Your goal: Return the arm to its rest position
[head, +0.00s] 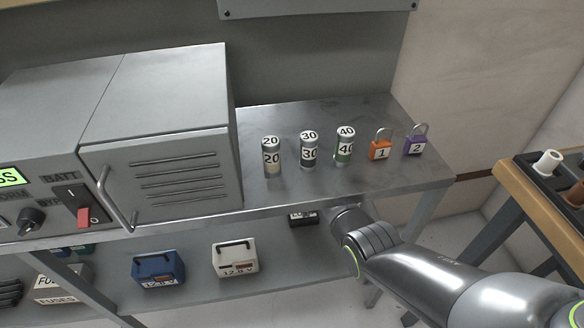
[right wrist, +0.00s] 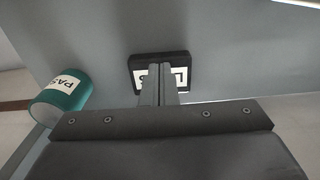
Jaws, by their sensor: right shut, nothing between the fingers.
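My right arm (head: 430,275) comes in from the lower right of the head view. Its wrist end is at the front edge of the metal bench (head: 390,188), near the lower shelf. The fingers of my right gripper (right wrist: 160,70) show in the right wrist view, pressed together with nothing between them. They overlap a small black box with a white label (right wrist: 180,58) in that view. I cannot tell whether they touch it. In the head view the fingers are hidden by the wrist. My left gripper is not in view.
Three numbered cylinders (head: 309,150), an orange padlock (head: 380,150) and a purple padlock (head: 415,145) stand on the bench beside a grey cabinet (head: 160,130). Below are blue (head: 158,269) and white (head: 236,259) batteries. A teal labelled cylinder (right wrist: 62,92) is left of the fingers. A wooden-edged table (head: 540,210) stands right.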

